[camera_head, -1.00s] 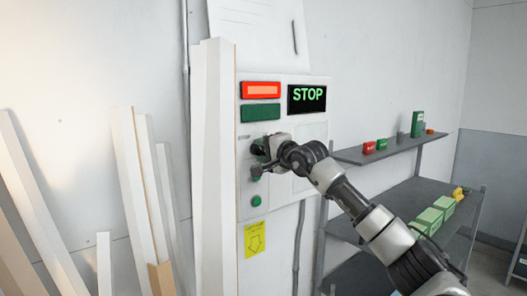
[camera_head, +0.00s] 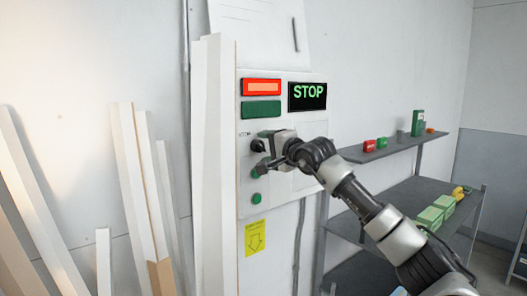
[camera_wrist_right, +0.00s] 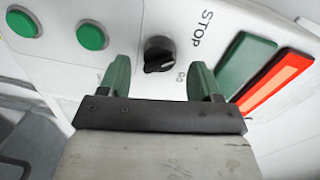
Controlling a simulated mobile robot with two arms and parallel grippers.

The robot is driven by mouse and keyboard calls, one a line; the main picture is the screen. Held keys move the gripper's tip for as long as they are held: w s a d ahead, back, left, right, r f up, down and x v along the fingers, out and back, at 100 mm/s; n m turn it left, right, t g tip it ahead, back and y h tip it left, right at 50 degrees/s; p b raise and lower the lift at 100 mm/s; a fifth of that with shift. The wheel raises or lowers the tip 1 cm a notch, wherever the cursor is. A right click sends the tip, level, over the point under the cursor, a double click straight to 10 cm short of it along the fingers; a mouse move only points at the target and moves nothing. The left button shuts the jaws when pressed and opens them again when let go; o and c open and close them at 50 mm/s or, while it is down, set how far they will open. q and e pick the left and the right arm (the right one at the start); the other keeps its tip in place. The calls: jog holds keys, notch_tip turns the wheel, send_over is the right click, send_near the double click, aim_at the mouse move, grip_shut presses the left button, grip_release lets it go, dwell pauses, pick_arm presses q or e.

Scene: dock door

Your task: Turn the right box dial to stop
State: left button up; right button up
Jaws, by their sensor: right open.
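The black dial (camera_head: 257,146) is on the white control box (camera_head: 285,118) on the wall. In the right wrist view the dial (camera_wrist_right: 159,53) shows between and beyond my fingertips, with STOP and GO lettering beside it. I cannot tell surely which word its pointer faces. The display (camera_head: 307,96) on the box reads STOP in green. My right gripper (camera_head: 263,152) is open in front of the dial. Its two green fingers (camera_wrist_right: 160,78) stand apart and appear clear of the dial. My left gripper is not in view.
A red lit lamp (camera_head: 261,87) and a dark green lamp (camera_head: 261,110) are above the dial. A green button (camera_head: 256,198) sits below. White boards (camera_head: 214,150) lean close on the left. A shelf (camera_head: 400,147) with small boxes is on the right.

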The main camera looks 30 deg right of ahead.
jog(key=s+b, duration=0.3)
jog(key=s, duration=0.6)
jog(key=shift+d+r+b, duration=0.3)
jog(key=shift+d, duration=0.1)
jog(key=shift+f, duration=0.1)
